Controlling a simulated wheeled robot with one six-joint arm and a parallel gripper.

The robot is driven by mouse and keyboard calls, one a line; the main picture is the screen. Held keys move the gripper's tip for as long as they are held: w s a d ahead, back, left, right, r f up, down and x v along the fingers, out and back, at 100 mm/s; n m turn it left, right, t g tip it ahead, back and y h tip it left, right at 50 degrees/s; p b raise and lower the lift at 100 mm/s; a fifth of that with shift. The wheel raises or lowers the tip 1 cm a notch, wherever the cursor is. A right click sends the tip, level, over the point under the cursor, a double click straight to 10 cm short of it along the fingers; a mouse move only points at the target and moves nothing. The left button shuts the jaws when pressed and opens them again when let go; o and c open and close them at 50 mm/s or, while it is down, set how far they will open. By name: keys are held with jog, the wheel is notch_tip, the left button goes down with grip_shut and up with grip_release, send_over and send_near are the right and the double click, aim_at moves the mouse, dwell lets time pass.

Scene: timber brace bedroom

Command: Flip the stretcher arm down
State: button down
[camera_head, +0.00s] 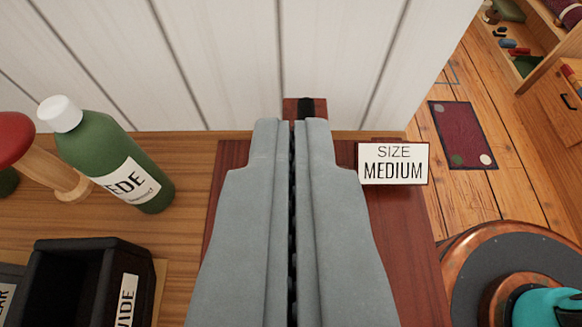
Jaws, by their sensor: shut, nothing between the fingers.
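My gripper (291,124) is shut and empty, its two long grey fingers side by side and pointing away towards the white wall. A small red-brown wooden piece with a black strip (290,105) shows just beyond the fingertips, against the wall. It may be part of the stretcher, but most of it is hidden behind my fingers. I cannot tell whether the fingertips touch it. A red-brown board (408,240) lies under my gripper, and the fingers cover its middle. No stretcher arm can be clearly made out.
A "SIZE MEDIUM" sign (393,163) stands right of my fingers. On the wooden bench (200,222), left, are a green bottle (100,150), a red-topped wooden item (15,137) and a black bin (70,290). A round copper-rimmed item (470,250) is lower right. Floor with a mat (463,135) lies beyond.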

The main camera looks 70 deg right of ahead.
jog(key=a+f, duration=0.1)
jog(key=f, duration=0.1)
jog(key=a+f, duration=0.1)
jog(key=f, duration=0.2)
jog(key=s+a+f, duration=0.1)
jog(key=f, duration=0.2)
jog(key=shift+s+a+f, duration=0.1)
jog(key=shift+a+f, duration=0.1)
jog(key=shift+a, duration=0.2)
jog(key=shift+s+a+f, duration=0.1)
jog(key=shift+s+f, duration=0.1)
jog(key=shift+f, duration=0.9)
jog(key=shift+a+f, duration=0.35)
jog(key=shift+f, duration=0.3)
jog(key=shift+r, duration=0.15)
